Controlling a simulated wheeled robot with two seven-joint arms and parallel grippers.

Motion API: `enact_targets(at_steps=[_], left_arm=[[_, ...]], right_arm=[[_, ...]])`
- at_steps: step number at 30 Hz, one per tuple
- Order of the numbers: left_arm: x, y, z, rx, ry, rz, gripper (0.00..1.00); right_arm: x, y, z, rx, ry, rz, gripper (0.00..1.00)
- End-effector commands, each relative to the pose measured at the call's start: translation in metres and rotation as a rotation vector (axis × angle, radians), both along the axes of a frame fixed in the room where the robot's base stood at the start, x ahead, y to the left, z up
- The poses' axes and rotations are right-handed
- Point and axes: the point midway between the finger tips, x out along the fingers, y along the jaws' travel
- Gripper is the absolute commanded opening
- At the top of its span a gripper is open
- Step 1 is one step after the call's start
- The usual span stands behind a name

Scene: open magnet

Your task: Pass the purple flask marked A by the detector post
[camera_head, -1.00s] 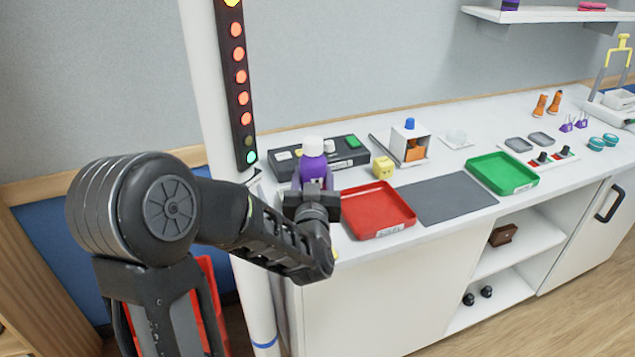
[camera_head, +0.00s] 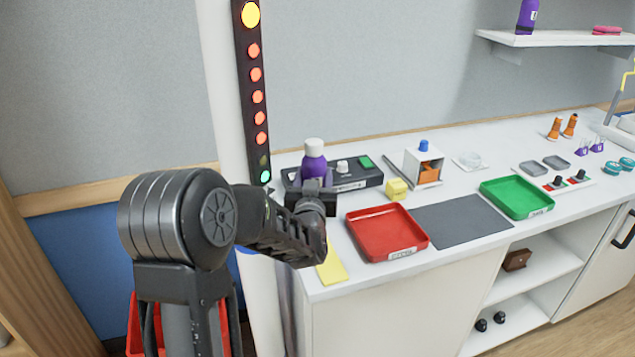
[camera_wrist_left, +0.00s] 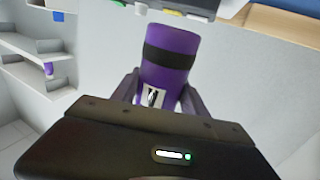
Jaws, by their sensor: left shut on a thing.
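A purple flask (camera_head: 313,167) with a white-grey cap is upright in my left gripper (camera_head: 313,186), above the left end of the bench. In the left wrist view the flask (camera_wrist_left: 172,45) has a dark band, and the fingers are shut around it. A white label with a dark mark shows partly there; I cannot read the letter. The detector post (camera_head: 232,120) stands just left of the flask, apart from it in the picture. Its light strip (camera_head: 256,85) shows yellow at the top, several red lamps, a dark one and green at the bottom. My right gripper is not in view.
A black box (camera_head: 350,178) with buttons lies behind the flask. A yellow block (camera_head: 397,188), red tray (camera_head: 385,233), grey mat (camera_head: 462,222) and green tray (camera_head: 517,198) lie to the right. A yellow strip (camera_head: 331,265) marks the bench's front left. Another purple flask (camera_head: 527,15) stands on the shelf.

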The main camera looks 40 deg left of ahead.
Motion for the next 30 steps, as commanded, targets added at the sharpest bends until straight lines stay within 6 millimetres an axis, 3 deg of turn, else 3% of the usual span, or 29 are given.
enact_targets(at_steps=[12,30], left_arm=[[0.015,0.022,0.001,0.001,-0.002,0.001,0.00],[0.016,0.023,0.001,0.000,-0.002,0.001,0.00]], right_arm=[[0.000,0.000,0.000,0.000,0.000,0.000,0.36],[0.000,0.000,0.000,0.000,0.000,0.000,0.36]])
